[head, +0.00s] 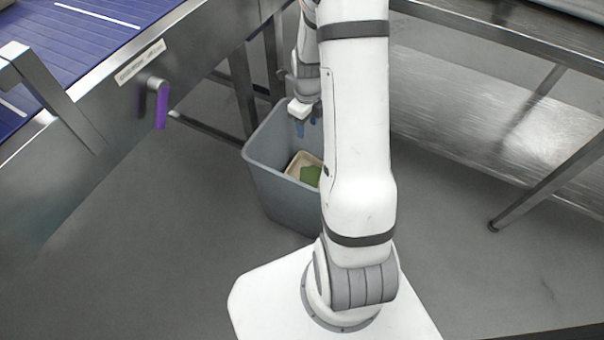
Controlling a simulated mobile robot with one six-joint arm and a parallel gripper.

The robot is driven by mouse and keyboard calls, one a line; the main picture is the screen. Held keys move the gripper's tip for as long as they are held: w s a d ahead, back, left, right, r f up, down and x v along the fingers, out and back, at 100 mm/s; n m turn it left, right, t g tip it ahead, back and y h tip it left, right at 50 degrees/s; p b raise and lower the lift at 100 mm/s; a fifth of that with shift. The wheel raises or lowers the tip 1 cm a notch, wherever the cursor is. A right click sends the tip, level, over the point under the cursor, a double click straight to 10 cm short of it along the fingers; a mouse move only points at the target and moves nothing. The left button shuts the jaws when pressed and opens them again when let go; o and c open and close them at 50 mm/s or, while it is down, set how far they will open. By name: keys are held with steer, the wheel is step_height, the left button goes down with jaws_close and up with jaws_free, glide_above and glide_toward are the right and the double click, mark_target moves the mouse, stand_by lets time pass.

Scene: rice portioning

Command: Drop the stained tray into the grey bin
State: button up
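The grey bin (280,193) stands on the floor behind my arm, which hides its right part. A pale tray (293,160) with a green patch on it lies inside the bin, tilted, below the rim. Its right side is hidden by my arm. My gripper (307,122) is above the bin's opening, pointing down, with blue fingertips that look apart. The tray is below the fingers and apart from them. Nothing shows between the fingers.
A conveyor with a blue belt (75,40) and a purple-handled lever (161,105) runs along the left. A steel table with a lower shelf (470,110) stands at the right. The floor (150,230) at the front left is clear.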

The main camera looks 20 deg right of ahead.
step_height(320, 180, up, 8)
steer(key=p, duration=0.2)
steer(key=shift+p, duration=0.3)
steer(key=shift+f, duration=0.1)
